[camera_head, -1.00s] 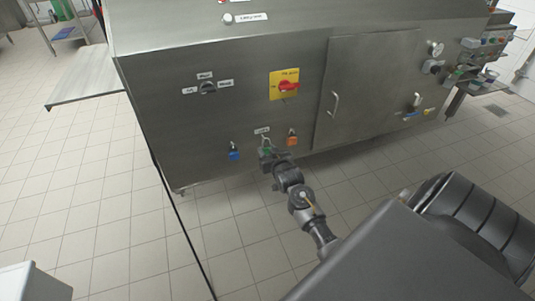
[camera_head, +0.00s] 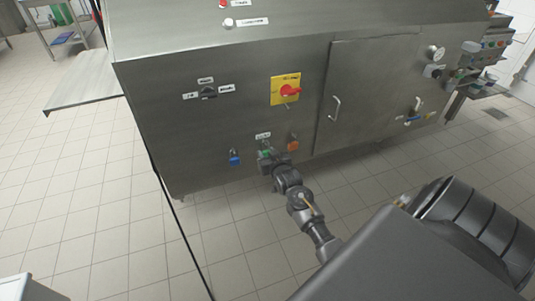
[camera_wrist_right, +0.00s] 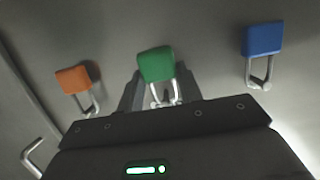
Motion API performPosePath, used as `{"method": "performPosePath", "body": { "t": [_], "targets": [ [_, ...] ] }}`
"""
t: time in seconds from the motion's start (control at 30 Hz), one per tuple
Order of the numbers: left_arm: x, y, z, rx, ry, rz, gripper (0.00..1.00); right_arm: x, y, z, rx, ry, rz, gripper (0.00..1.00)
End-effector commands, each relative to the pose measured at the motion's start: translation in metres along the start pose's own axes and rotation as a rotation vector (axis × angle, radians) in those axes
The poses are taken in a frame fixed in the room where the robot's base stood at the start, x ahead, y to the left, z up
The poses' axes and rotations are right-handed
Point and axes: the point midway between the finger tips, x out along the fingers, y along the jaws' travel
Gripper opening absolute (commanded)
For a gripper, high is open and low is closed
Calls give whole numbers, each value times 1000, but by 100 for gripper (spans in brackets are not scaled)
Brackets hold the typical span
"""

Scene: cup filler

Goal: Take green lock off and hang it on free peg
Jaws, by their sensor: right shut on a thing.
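The green lock (camera_head: 266,153) is at the front of the grey steel machine, below a small white label, between a blue lock (camera_head: 235,158) on its left and an orange lock (camera_head: 293,145) on its right. My right gripper (camera_head: 268,158) is shut on it. In the right wrist view the green lock (camera_wrist_right: 157,65) shows between the dark fingers, its shackle partly hidden by the gripper. I cannot tell whether the shackle is still on a peg. The peg behind it is hidden, and I cannot make out a bare peg. My left gripper is out of view.
Above the locks are a red rotary switch on a yellow plate (camera_head: 286,89) and a black selector (camera_head: 208,92). A cabinet door with a handle (camera_head: 335,108) is to the right. The tiled floor in front is clear.

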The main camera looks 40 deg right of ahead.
Motion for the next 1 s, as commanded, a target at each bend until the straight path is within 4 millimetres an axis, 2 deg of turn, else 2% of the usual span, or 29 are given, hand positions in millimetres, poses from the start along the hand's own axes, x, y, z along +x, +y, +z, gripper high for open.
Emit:
{"method": "performPosePath", "body": {
  "t": [0.47,0.5,0.67,1.0],
  "targets": [
    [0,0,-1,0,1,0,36,0,0,0,0,1,0,11],
    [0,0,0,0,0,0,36,0,0,0,0,1,0,40],
    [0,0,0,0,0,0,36,0,0,0,0,1,0,61],
    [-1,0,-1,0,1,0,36,-4,0,0,0,-1,0,61]
  ]
}}
